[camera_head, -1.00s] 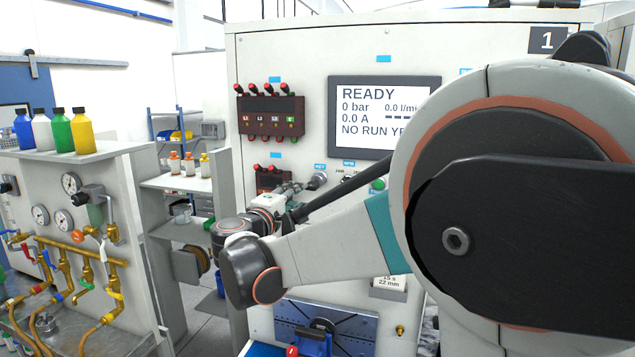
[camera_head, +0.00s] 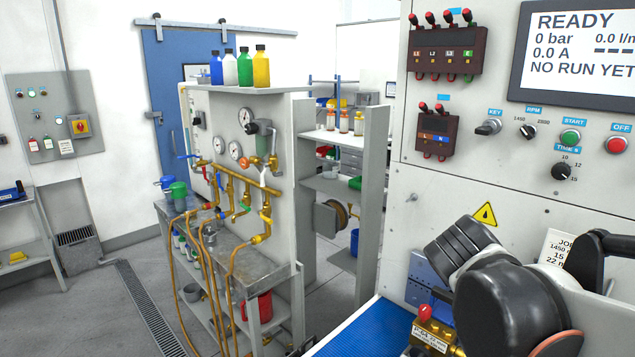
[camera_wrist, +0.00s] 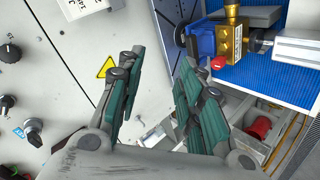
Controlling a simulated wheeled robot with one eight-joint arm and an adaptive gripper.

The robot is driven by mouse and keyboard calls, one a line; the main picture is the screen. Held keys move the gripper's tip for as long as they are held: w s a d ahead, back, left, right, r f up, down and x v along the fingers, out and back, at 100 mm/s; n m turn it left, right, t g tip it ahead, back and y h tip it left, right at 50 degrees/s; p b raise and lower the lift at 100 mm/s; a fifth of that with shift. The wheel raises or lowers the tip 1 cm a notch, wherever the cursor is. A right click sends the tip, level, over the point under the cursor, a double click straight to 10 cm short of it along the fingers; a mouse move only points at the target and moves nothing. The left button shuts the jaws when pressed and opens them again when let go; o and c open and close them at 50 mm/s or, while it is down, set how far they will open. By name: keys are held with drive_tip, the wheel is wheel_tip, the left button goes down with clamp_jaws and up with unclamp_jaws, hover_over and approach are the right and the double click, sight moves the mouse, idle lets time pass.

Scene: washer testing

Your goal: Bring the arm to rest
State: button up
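My gripper (camera_wrist: 160,63) is open in the wrist view, its two teal-padded fingers apart with nothing between them. It points across the front of the grey test bench (camera_head: 600,240), near a yellow warning triangle (camera_wrist: 107,68). The brass block also shows at the bottom of the head view (camera_head: 433,337). There my dark wrist links fill the lower right, and the fingers cannot be made out.
The bench screen (camera_head: 580,55) reads READY and NO RUN YET. Knobs and buttons, with a green START (camera_head: 570,138) and red OFF (camera_head: 616,145), line the panel. A pipe stand (camera_head: 265,140) with brass valves and bottles stands left. The floor (camera_head: 110,285) at far left has free room.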

drive_tip(key=s+a+f+m+y+b, duration=0.1)
drive_tip(key=s+a+f+y+b, duration=0.2)
drive_tip(key=s+f, duration=0.4)
drive_tip(key=s+a+f+m+y+b, duration=0.2)
drive_tip(key=s+a+f+y+b, duration=0.2)
drive_tip(key=f, duration=0.8)
drive_tip(key=s+a+b, duration=0.2)
drive_tip(key=s+a, duration=0.1)
drive_tip(key=shift+s+f+m+g+b, duration=0.2)
drive_tip(key=shift+m+g+b, duration=0.1)
